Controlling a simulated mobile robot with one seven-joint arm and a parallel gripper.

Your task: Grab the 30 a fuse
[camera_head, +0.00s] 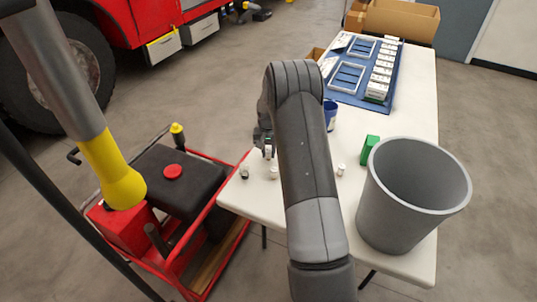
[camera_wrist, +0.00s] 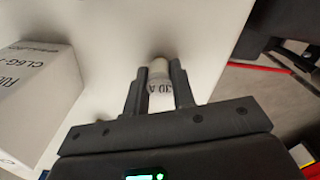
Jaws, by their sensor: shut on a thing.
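In the head view my gripper (camera_head: 267,147) is over the table's near left part, partly hidden by my arm. Small white fuses (camera_head: 273,172) stand below it and at the table's left corner (camera_head: 244,172). Another fuse (camera_head: 341,169) stands right of my arm.
A grey bin (camera_head: 412,190) and a green box (camera_head: 369,149) stand on the right. A blue cup (camera_head: 330,114) is behind my arm. A blue mat (camera_head: 346,97) with white boxes lies farther back. A red pump cart (camera_head: 172,200) is left of the table. A lettered white box (camera_wrist: 35,95) is close by.

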